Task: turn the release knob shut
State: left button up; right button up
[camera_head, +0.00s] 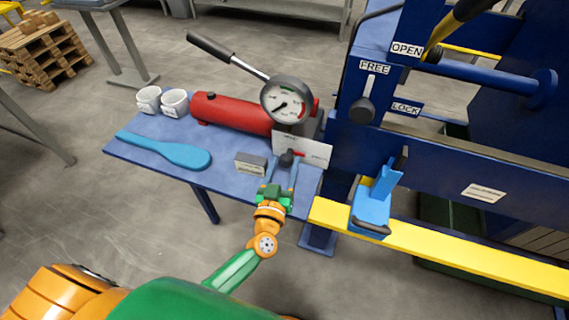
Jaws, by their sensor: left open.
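The release knob (287,159) is a small dark knob with a red pointer, in front of a white label plate (310,150) at the right end of the blue table. Above it are a round pressure gauge (286,103) and a red cylinder (232,114) with a black-gripped pump handle (211,47). My left gripper (281,172) reaches up from below, its two fingers spread just below the knob, one on either side. I cannot tell whether the fingertips touch it. The label's writing is too small to read. My right gripper is not in view.
The blue table (150,157) holds a blue paddle (168,150), two white cups (162,101) and a small grey box (251,164). Right of it stands the blue press frame with a FREE/LOCK lever (363,108), a yellow rail (440,244) and a blue scraper-like piece (373,205).

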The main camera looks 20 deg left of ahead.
pick_arm(q)
jog(key=shift+w+f, duration=0.1)
jog(key=shift+w, duration=0.1)
jog(key=shift+s, duration=0.1)
grip_shut()
jog(key=shift+n, duration=0.3)
jog(key=n+p, duration=0.1)
jog(key=n, duration=0.2)
jog(key=shift+g, duration=0.3)
jog(key=n+p, duration=0.1)
jog(key=n, duration=0.3)
jog(key=shift+a+n+h, duration=0.1)
jog(key=shift+n+h, duration=0.3)
jog(key=n, duration=0.4)
jog(key=shift+g+h, duration=0.3)
jog(key=shift+a+n+h+b, duration=0.1)
jog(key=shift+n+h+b, duration=0.35)
jog(key=shift+n, duration=1.55)
